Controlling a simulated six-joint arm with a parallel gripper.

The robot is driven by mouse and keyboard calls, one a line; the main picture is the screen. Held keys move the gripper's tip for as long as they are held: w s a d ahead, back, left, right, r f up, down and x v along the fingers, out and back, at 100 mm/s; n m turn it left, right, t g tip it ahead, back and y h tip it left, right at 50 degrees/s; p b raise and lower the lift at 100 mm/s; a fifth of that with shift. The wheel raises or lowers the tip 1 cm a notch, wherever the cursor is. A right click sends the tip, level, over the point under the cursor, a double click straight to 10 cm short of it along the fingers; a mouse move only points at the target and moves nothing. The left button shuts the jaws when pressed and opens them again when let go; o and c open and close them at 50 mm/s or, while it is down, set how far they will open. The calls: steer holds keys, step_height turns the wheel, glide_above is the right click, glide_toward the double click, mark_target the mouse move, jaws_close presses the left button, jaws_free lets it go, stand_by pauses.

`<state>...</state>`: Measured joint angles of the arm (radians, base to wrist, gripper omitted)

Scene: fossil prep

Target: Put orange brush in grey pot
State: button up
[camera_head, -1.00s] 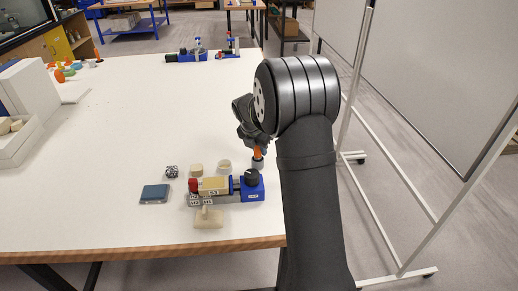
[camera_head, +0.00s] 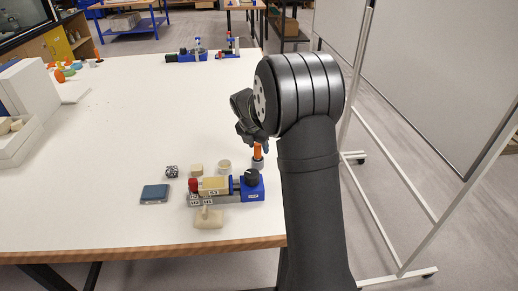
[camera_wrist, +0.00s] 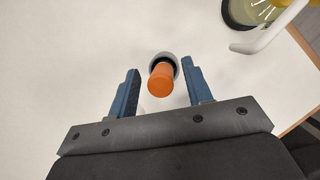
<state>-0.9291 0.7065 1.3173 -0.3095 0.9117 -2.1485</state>
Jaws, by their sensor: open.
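The orange brush (camera_head: 257,152) stands upright in the small grey pot (camera_head: 258,164) near the table's right edge. In the wrist view the brush's orange end (camera_wrist: 161,80) points up at the camera, and the grey pot's rim (camera_wrist: 166,56) shows around and behind it. My gripper (camera_wrist: 160,77) is open, with a blue finger on each side of the brush and a visible gap to both. In the head view my gripper (camera_head: 258,133) is just above the brush, and my arm hides part of it. The brush's lower end is hidden in the pot.
A blue and grey clamp device (camera_head: 228,190) holding a tan block stands just in front of the pot. A cream ring (camera_head: 224,166), a tan block (camera_head: 196,169), a dark patterned cube (camera_head: 172,171) and a blue pad (camera_head: 155,194) lie to the left. The table's middle is clear.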

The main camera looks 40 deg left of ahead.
steer(key=v, duration=1)
steer(key=x, duration=1.2)
steer(key=shift+s+d, duration=0.1)
steer(key=shift+r, duration=1.8)
